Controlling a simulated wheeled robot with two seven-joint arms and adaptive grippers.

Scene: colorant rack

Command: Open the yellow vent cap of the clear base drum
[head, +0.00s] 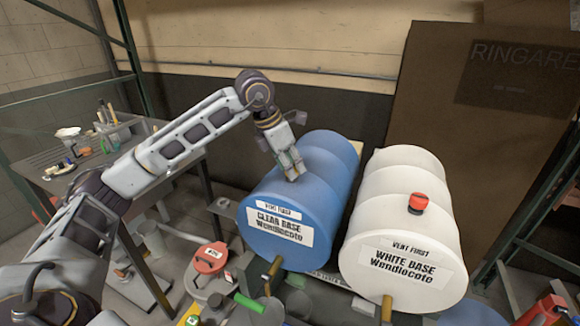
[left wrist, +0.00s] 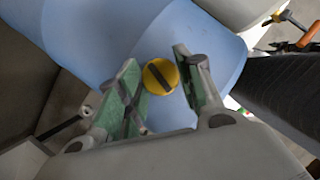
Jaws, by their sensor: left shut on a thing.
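The clear base drum (head: 325,165) is blue and lies on its side, with a "VENT FIRST / CLEAR BASE" label on its front end. It fills much of the left wrist view (left wrist: 85,35). The round yellow vent cap (left wrist: 160,77), with a dark bar across it, sits on the drum's top. My left gripper (head: 291,168) reaches down onto the drum, and its fingers hide the cap in the head view. In the left wrist view its green-padded fingers (left wrist: 162,92) stand on either side of the cap, shut on it. My right gripper is not in view.
The white base drum (head: 405,235) lies just to the right, with a red cap (head: 418,202) on top. A red-lidded can (head: 210,258) and other containers stand below in front. A grey workbench (head: 75,190) with small tools is at the left. A brown panel (head: 470,130) stands behind.

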